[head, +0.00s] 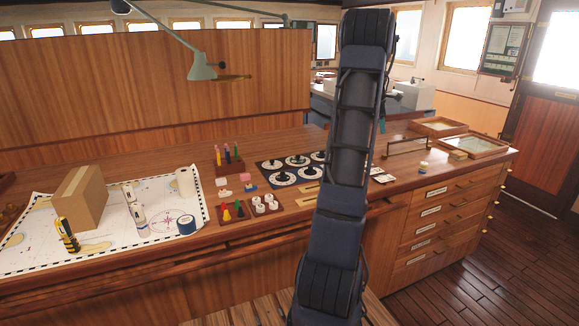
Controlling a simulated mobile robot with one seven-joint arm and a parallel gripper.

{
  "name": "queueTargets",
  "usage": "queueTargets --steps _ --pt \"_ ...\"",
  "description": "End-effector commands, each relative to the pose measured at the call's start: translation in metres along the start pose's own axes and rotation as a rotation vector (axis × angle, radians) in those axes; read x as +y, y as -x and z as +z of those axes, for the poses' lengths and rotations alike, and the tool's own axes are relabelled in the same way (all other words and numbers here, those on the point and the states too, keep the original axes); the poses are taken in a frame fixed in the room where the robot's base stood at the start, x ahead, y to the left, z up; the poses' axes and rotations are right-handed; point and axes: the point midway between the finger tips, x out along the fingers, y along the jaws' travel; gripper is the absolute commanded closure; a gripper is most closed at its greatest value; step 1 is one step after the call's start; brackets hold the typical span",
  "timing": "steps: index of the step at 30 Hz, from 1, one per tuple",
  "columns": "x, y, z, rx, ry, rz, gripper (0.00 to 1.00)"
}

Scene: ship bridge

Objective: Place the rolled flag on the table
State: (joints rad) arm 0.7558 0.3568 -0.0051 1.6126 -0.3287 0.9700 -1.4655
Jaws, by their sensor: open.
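The wooden table (140,183) is a long chart counter running across the view. I cannot pick out the rolled flag for certain. Several coloured upright sticks stand in a small wooden holder (230,166) at the back of the table; they are too small to tell what they are. A white roll (187,186) stands on the chart at the left. My arm rises through the middle of the head view and hides part of the table. My gripper is not in view.
A black panel with round dials (272,171) lies near my arm. Framed trays (438,126) are at the right. A lamp (203,68) hangs above.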

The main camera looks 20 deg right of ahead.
Motion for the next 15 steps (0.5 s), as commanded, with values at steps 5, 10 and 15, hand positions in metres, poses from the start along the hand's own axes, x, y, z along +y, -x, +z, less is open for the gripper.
queueTargets --steps 5,10,15 --pt "-0.042 0.065 -0.056 0.052 -0.104 0.041 0.45" --pt "-0.091 0.115 -0.100 0.108 -0.207 0.064 0.45" --pt "-0.146 0.158 -0.138 0.169 -0.308 0.077 0.45"
